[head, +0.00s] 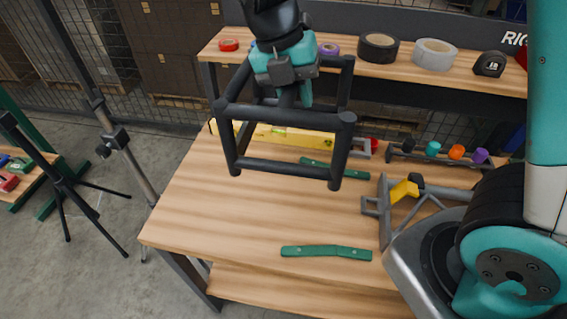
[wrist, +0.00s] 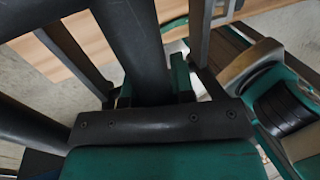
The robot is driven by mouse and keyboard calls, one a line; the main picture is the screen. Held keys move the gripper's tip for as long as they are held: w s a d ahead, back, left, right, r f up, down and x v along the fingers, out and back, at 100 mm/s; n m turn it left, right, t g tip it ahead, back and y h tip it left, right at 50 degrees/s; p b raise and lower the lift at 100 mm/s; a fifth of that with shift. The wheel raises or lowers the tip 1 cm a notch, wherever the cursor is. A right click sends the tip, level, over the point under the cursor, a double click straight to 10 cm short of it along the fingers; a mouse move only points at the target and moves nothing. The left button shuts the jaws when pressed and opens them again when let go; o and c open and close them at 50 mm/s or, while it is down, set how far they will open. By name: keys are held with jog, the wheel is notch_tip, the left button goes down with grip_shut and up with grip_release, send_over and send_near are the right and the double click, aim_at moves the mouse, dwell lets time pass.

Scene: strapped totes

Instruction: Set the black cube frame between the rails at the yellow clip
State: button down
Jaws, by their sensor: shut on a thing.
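The black cube frame (head: 290,116) hangs from my gripper (head: 293,85) above the table, slightly tilted in the head view. My gripper is shut on one of its bars; in the wrist view, the fingers (wrist: 153,88) sit either side of a thick dark bar (wrist: 135,40). Two green rails lie on the table, one at the front (head: 326,252) and one farther back (head: 335,168), partly hidden by the frame. The yellow clip (head: 404,190) is on a grey bracket at the right, beside the gap between the rails. The frame is left of the clip.
A yellow spirit level (head: 280,135) lies behind the frame. A rack with coloured pieces (head: 447,152) stands at the back right. Tape rolls (head: 434,54) and a tape measure (head: 490,64) are on the raised shelf (head: 330,68). The table's front left (head: 210,215) is clear.

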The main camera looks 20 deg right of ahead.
notch_tip(320, 180, down, 20)
jog(key=shift+r, duration=0.2)
dwell(0.4)
jog(key=c, duration=1)
grip_release()
jog(key=shift+o, duration=0.2)
